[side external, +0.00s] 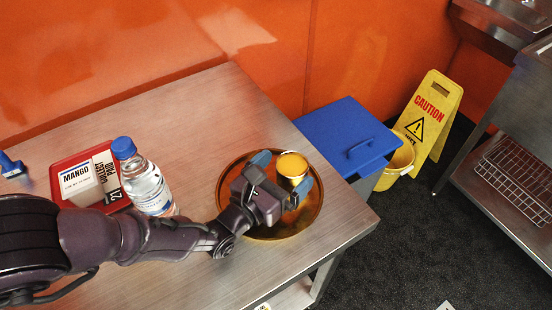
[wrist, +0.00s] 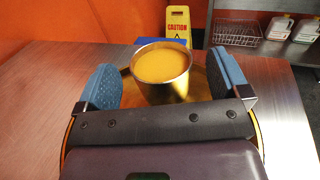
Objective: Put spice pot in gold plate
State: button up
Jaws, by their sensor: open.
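The spice pot (side external: 292,168) is a small gold metal cup filled with yellow spice. It stands upright, apparently on the gold plate (side external: 272,232), toward the plate's upper right part. The pot also shows in the wrist view (wrist: 162,75), just ahead of and between the finger pads. My gripper (side external: 287,173) is open, with one blue finger on each side of the pot. In the wrist view my gripper (wrist: 166,83) shows gaps between both pads and the pot. The gripper's body hides much of the plate in both views.
A water bottle (side external: 147,182) with a blue cap stands left of the plate, near my arm. Behind it is a red tray (side external: 68,165) holding boxes. A blue-lidded bin (side external: 346,135) and a yellow caution sign (side external: 428,118) stand beyond the steel table (side external: 215,105).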

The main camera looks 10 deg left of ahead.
jog(key=v, duration=0.3)
jog(key=shift+s, duration=0.15)
jog(key=w+a+r+n+t+y, duration=0.1)
jog(key=w+a+r+n+y, duration=0.3)
jog(key=r, duration=0.4)
jog(key=w+a+r+n+t+y, duration=0.1)
jog(key=a+r+n+y, duration=0.3)
jog(key=a+r, duration=0.3)
jog(key=s+a+r+n+g+y, duration=0.1)
jog(key=a+r+n+g+y, duration=0.3)
jog(key=a, duration=0.4)
jog(key=s+a+r+n+g+y, duration=0.1)
jog(key=s+a+r+n+y, duration=0.15)
jog(key=a+r+n, duration=0.35)
jog(key=s+a+r+n+g+y, duration=0.1)
jog(key=a+r+n+g+y, duration=0.25)
jog(key=a+n, duration=0.4)
jog(key=s+a+r+n+g+h, duration=0.2)
jog(key=s+a+n+g, duration=0.4)
jog(key=s+a, duration=0.4)
jog(key=s+d+n+t+h, duration=0.1)
jog(key=s+d+n+h, duration=0.1)
jog(key=s+n+h, duration=0.2)
jog(key=s+d+r+n+t+h, duration=0.1)
jog(key=s+n+h, duration=0.2)
jog(key=s, duration=0.8)
jog(key=shift+d+r+n+h, duration=0.2)
jog(key=shift+d+n+h, duration=0.2)
jog(key=shift+n, duration=0.75)
